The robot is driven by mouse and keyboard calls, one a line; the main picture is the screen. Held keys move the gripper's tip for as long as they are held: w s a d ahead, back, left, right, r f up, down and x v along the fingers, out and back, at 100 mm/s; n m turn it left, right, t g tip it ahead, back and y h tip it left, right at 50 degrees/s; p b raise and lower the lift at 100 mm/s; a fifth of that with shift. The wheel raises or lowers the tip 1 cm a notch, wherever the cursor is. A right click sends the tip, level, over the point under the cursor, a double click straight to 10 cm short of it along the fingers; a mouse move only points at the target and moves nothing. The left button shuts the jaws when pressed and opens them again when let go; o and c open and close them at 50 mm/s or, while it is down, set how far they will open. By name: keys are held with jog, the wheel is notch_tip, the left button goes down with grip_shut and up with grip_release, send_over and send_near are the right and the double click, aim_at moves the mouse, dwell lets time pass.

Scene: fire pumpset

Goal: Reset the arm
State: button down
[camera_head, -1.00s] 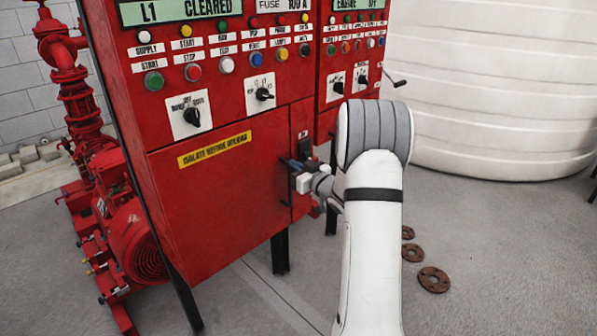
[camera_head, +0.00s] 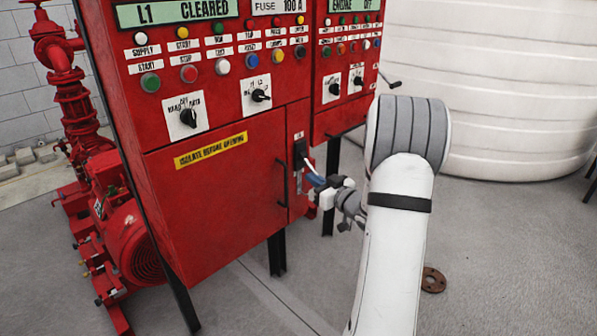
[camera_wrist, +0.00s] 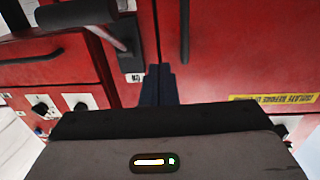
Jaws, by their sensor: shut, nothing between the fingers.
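My gripper (camera_head: 315,181) is shut and empty, held just in front of the red control cabinet (camera_head: 218,205). In the wrist view its dark fingers (camera_wrist: 158,85) lie together and point at the cabinet face. A black isolator switch (camera_head: 300,153) with a pale lever sits on the narrow panel at the cabinet's right, close beyond the fingertips. I cannot tell from the head view whether the fingers touch the lever. In the wrist view the switch (camera_wrist: 130,60) appears just left of the fingers, apart from them.
A yellow warning label (camera_head: 211,150) marks the cabinet door. Red pump pipework (camera_head: 85,110) stands at the left. A large white tank (camera_head: 495,100) fills the back right. A rusty flange (camera_head: 433,280) lies on the floor at the right. Grey floor in front is mostly clear.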

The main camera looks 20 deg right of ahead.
jog(key=shift+v, duration=2.05)
